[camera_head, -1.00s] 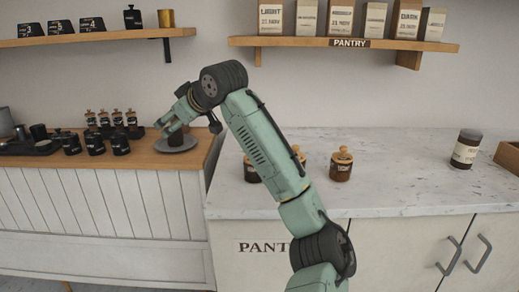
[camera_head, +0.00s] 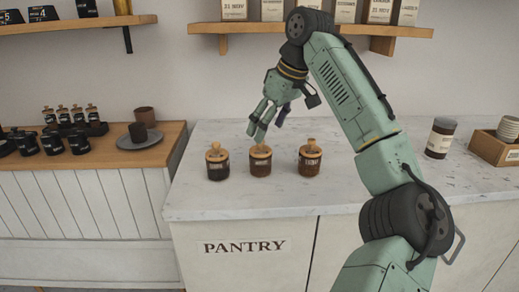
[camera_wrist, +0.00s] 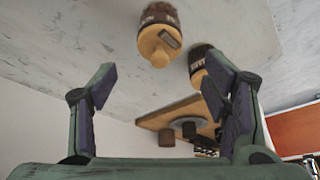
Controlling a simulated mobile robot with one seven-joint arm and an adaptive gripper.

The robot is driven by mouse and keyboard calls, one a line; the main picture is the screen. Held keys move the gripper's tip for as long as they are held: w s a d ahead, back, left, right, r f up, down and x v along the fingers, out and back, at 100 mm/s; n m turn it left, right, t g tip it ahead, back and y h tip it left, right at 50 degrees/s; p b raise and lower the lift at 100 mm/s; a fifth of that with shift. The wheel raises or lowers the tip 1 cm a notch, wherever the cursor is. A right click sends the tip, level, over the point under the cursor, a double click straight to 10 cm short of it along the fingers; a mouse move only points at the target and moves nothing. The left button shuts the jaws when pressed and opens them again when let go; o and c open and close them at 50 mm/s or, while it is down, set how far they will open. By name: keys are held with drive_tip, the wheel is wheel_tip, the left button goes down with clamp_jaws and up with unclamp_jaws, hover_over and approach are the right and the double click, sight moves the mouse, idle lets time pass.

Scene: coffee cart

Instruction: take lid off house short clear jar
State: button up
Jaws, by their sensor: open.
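Three short clear jars with dark contents and round-knobbed wooden lids stand upright in a row on the marble counter: a left jar (camera_head: 217,170), a middle jar (camera_head: 260,166) and a right jar (camera_head: 309,166). All three lids are on. The labels are too small to read, so I cannot tell which is house. My gripper (camera_head: 262,122) is open and empty above the middle jar, apart from it, with its fingers pointing down. In the wrist view my gripper (camera_wrist: 160,78) has its fingers wide apart, with one lidded jar (camera_wrist: 158,32) between and beyond them. A second jar (camera_wrist: 200,62) is partly behind the right finger.
The wooden counter at left holds a grey plate (camera_head: 124,142) with a dark cup (camera_head: 138,132), and several black jars. Shelves hang above. The counter's front is clear.

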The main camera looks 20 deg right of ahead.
sight(261, 146)
drive_tip(key=shift+w+p+x, duration=0.15)
drive_tip(key=shift+p+x, duration=0.15)
drive_tip(key=shift+x, duration=1.15)
drive_tip(key=shift+w+p+x, duration=0.1)
drive_tip(key=shift+p+x, duration=0.15)
drive_tip(key=shift+x, duration=1.25)
drive_tip(key=shift+a+r, duration=0.15)
drive_tip(key=c, duration=1)
